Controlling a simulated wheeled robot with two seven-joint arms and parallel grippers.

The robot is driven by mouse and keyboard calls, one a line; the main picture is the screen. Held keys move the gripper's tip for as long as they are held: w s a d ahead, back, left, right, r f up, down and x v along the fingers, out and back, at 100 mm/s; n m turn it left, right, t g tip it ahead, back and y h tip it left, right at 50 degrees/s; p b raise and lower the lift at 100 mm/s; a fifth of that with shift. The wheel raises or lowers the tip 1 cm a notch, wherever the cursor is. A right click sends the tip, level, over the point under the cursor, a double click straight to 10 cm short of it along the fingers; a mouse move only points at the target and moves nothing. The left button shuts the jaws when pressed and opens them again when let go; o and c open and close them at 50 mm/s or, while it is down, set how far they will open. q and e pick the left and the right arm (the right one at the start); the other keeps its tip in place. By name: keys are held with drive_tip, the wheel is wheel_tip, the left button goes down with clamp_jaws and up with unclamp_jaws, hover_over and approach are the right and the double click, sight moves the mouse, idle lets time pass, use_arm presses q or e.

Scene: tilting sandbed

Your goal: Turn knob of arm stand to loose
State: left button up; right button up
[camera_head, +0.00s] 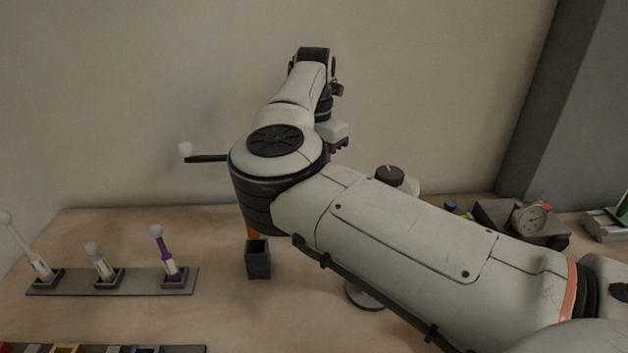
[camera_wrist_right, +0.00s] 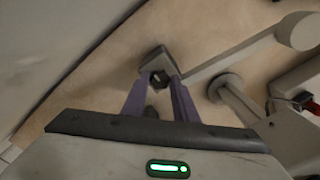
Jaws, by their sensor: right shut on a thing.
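The arm stand shows in part. In the head view its round base (camera_head: 366,296) is behind my right arm, and a dark knob-like cap (camera_head: 390,175) on a pale piece shows above that arm. In the right wrist view, a round disc (camera_wrist_right: 226,87), a post and a long pale bar (camera_wrist_right: 235,60) show. My right gripper (camera_wrist_right: 162,78) points down with its purple fingers close together. They are shut on a small dark knob-like piece beside a grey square part (camera_wrist_right: 153,57). The fingertips are hidden in the head view. My left gripper is not in view.
A box with a dial gauge (camera_head: 530,217) stands at the right.

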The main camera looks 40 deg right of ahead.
idle(0.4)
drive_tip(key=o, duration=1.1)
drive_tip(key=shift+c, duration=0.2)
wheel_tip(320, 180, up, 10)
drive_tip(key=shift+r, duration=0.2)
drive_tip(key=shift+f, duration=0.1)
wheel_tip(320, 180, down, 10)
drive_tip(key=shift+f, duration=0.15)
